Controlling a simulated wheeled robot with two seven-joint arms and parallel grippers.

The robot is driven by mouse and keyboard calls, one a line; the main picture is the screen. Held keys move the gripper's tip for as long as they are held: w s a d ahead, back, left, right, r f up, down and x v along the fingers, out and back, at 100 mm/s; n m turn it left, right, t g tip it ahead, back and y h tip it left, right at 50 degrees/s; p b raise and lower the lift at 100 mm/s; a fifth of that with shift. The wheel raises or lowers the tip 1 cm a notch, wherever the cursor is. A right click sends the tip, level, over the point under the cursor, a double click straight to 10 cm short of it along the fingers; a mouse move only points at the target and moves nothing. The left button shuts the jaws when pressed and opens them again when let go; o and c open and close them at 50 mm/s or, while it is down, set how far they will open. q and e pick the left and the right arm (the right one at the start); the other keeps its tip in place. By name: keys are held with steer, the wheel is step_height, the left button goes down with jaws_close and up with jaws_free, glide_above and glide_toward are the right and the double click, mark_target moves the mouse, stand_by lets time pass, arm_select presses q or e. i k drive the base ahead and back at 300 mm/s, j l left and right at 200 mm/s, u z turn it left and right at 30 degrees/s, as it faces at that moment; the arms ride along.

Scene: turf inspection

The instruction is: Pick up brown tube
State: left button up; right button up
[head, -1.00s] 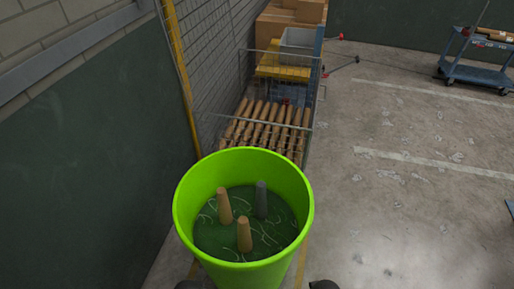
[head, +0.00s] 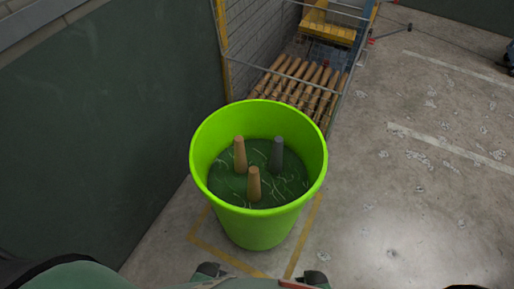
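Two tan-brown tapered tubes stand upright inside a bright green bucket (head: 258,225). One brown tube (head: 240,155) is at the back left and the other brown tube (head: 254,185) is nearer the front. A grey tube (head: 277,155) of similar shape stands at the right. The bucket's dark green bottom has pale curly marks. Two small dark parts of mine show at the bottom edge, below the bucket and apart from the tubes. I cannot tell whether they are my grippers, and no fingers show clearly.
A wire cage (head: 340,95) behind the bucket holds several long brown rolls (head: 300,80) and a yellow piece (head: 328,28). A dark green wall panel (head: 100,120) closes off the left. The concrete floor (head: 420,210) at the right is open.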

mark_target(240, 163)
steer(key=k+l+u, duration=0.1)
steer(key=l+u, duration=0.15)
steer(key=l, duration=0.2)
steer(key=k+l+u, duration=0.1)
steer(key=l+u, duration=0.15)
steer(key=l, duration=0.15)
steer(key=k+l+u, duration=0.15)
steer(key=l+u, duration=0.15)
steer(key=l, duration=0.1)
